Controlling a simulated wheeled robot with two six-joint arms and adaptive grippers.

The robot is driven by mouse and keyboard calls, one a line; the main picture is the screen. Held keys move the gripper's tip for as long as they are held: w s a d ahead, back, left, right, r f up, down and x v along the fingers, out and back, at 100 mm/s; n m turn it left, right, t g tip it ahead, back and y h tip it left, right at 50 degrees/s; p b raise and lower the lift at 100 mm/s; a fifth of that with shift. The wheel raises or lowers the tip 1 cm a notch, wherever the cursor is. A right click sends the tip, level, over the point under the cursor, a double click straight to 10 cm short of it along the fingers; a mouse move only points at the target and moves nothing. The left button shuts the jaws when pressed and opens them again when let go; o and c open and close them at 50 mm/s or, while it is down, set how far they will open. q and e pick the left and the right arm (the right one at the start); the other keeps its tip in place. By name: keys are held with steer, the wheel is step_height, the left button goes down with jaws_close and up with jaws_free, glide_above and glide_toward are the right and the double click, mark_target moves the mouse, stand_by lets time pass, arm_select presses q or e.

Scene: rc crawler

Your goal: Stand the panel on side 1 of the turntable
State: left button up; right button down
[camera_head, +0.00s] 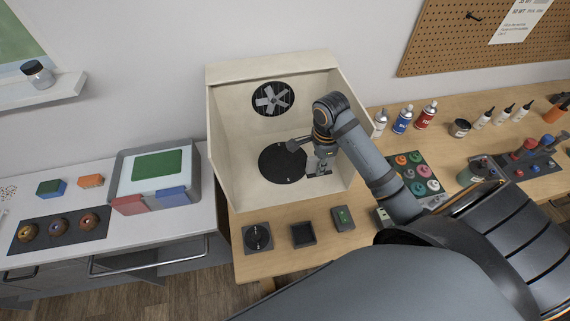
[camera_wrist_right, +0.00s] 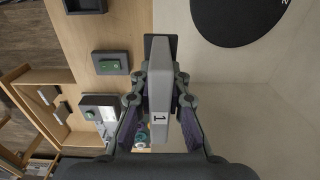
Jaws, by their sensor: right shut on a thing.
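A pale grey piece marked 1 (camera_wrist_right: 159,90), apparently the panel seen from its end, lies between the fingers of my right gripper (camera_wrist_right: 160,112) in the right wrist view. The gripper is shut on it. A dark rectangular part (camera_wrist_right: 152,42) shows at its far end. In the head view my right gripper (camera_head: 314,165) is inside the pale booth, at the right edge of the black round turntable (camera_head: 276,166). The turntable also shows in the wrist view (camera_wrist_right: 235,18), apart from the grey piece. Whether the piece touches the booth floor is unclear. My left gripper is out of view.
The booth (camera_head: 228,140) has side walls and a back fan (camera_head: 272,99). Spray cans (camera_head: 403,120) stand to the right. A tray with a green sheet (camera_head: 157,165) lies left.

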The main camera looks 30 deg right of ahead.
steer(key=w+a+f, duration=0.1)
steer(key=w, duration=0.2)
glide_above(286, 169)
steer(key=s, duration=0.1)
step_height(286, 169, down, 6)
steer(key=shift+s+d+f, duration=0.1)
steer(key=shift+d+f, duration=0.05)
steer(key=shift+f, duration=0.05)
steer(key=shift+w+f, duration=0.3)
steer(key=shift+f, duration=0.2)
steer(key=shift+w+a+f+p, duration=0.1)
steer(key=shift+a+f+p, duration=0.1)
steer(key=shift+f, duration=0.3)
steer(key=shift+w+a+f+p, duration=0.1)
steer(key=shift+f+p, duration=0.05)
steer(key=shift+f, duration=0.3)
step_height(286, 169, down, 2)
steer(key=shift+w+f, duration=0.1)
steer(key=shift+f, duration=0.05)
steer(key=shift+d, duration=0.1)
steer(key=shift+f, duration=0.15)
steer(key=c, duration=1.6)
jaws_free()
steer(key=shift+o, duration=1.2)
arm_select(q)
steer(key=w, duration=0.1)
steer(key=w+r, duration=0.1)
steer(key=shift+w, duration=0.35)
